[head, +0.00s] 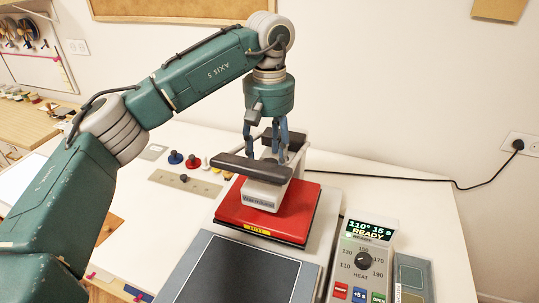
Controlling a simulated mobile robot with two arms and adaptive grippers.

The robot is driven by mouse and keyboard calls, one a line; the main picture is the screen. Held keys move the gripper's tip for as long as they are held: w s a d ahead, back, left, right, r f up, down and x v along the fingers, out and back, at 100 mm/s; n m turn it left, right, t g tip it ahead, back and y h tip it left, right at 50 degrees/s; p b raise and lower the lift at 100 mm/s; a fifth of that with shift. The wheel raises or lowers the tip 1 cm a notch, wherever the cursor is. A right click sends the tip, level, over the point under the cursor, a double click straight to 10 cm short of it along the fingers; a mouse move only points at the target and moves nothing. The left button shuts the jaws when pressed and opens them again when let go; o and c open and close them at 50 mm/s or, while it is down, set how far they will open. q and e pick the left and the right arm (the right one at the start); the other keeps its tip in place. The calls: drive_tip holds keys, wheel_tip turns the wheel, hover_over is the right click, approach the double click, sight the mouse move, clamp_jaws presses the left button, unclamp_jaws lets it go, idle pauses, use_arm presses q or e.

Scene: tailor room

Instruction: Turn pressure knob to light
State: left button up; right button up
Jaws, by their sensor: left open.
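A heat press with a red top plate (245,212) stands on the white table, with a black handle bar (250,168) across its front. My left gripper (267,150) points down over the top of the press, just behind the handle. Its fingers are spread, with one on each side of the press's upper part. A pressure knob cannot be made out clearly; the fingers and handle hide that area. A control box (378,236) to the right reads 110°, 15 s, READY, and has a black HEAT knob (363,260). My right gripper is not in view.
A dark lower plate (240,275) lies in front of the red plate. Small knobs and a metal strip (185,183) lie left of the press. A black cable (420,181) runs right to a wall socket (518,145).

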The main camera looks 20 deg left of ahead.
use_arm(q)
drive_tip(key=shift+f, duration=1)
drive_tip(key=shift+c, duration=0.5)
drive_tip(key=c, duration=1)
drive_tip(key=o, duration=1.1)
wheel_tip(320, 180, up, 12)
